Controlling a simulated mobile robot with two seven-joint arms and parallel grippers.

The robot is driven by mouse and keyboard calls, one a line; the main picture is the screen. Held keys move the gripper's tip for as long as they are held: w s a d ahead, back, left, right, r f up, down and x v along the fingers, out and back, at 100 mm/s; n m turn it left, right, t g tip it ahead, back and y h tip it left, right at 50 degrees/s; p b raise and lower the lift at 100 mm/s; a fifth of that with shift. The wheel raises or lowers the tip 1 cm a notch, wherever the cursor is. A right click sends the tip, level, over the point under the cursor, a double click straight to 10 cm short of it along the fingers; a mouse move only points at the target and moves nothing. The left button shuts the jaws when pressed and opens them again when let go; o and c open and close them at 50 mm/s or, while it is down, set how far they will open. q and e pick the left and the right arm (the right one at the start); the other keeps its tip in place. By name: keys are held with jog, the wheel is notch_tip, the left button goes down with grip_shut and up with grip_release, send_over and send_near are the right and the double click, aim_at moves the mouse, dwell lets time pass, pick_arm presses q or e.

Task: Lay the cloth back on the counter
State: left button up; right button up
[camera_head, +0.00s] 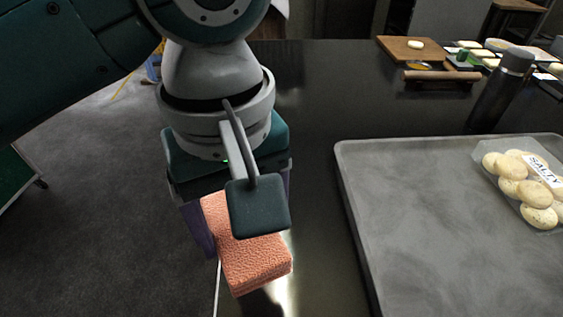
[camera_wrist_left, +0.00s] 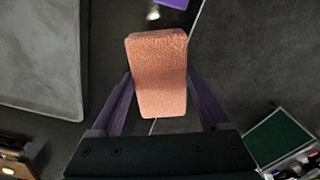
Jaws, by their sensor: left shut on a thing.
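The cloth (camera_head: 258,268) is a folded, salmon-orange, textured block. My left gripper (camera_head: 243,228) is shut on it, with a purple finger on either side, and points downward. In the left wrist view, the cloth (camera_wrist_left: 158,75) sits between both fingers and sticks out past their tips. The dark, glossy counter (camera_head: 312,225) lies below and to the right. The cloth appears above the counter's left edge; I cannot tell its exact height. The wrist camera mount hides part of the cloth in the head view. My right gripper is not in view.
A grey tray (camera_head: 440,245) holds a bag of rolls (camera_head: 523,188) labelled SALTY at the right. A dark bottle (camera_head: 500,90) stands behind it. A wooden board (camera_head: 412,50) and rolling pin (camera_head: 442,76) lie farther back. A strip of counter left of the tray is clear.

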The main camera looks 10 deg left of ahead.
pick_arm(q)
notch_tip(320, 180, down, 9)
jog(key=shift+f+b, duration=0.2)
jog(key=shift+b, duration=0.8)
notch_tip(320, 180, down, 4)
jog(key=shift+b, duration=0.7)
jog(key=shift+a, duration=0.1)
jog(key=o, duration=1.3)
jog(key=shift+r, duration=0.1)
